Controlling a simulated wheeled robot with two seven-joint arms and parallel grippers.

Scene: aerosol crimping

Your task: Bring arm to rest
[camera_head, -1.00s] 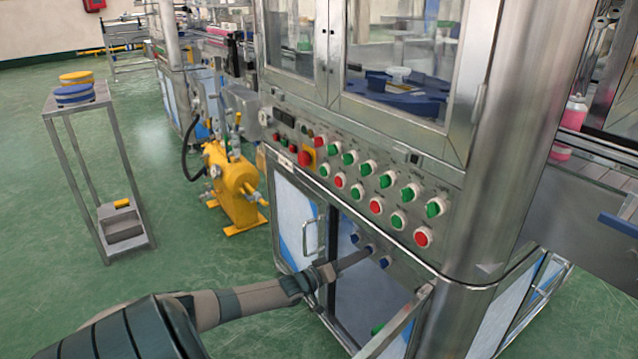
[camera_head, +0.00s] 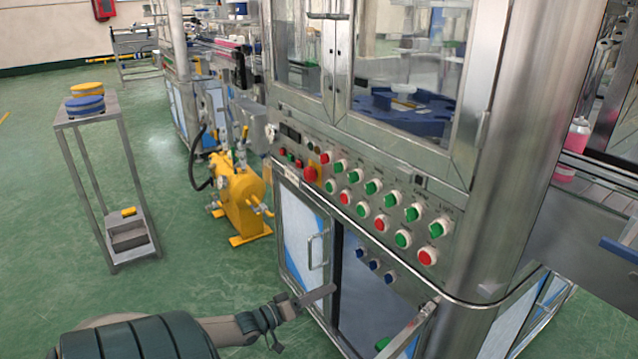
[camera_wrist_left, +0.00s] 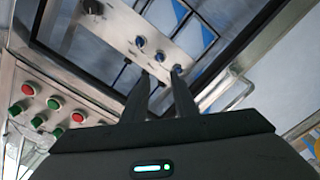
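My left arm comes in from the bottom left of the head view. Its gripper (camera_head: 328,291) is in front of the machine's open lower cabinet, below and left of a row of blue knobs (camera_head: 374,265). In the left wrist view the two fingers (camera_wrist_left: 161,82) stand apart with nothing between them. The same blue knobs (camera_wrist_left: 160,55) show just past the fingertips there. The gripper looks empty. My right arm and gripper are not in view.
The steel machine's control panel (camera_head: 318,160) carries red and green knobs above the cabinet. A door handle (camera_head: 317,250) is close to the left gripper. A yellow pump unit (camera_head: 243,200) and a metal stand (camera_head: 88,111) are to the left. Green floor (camera_head: 190,290) is clear between.

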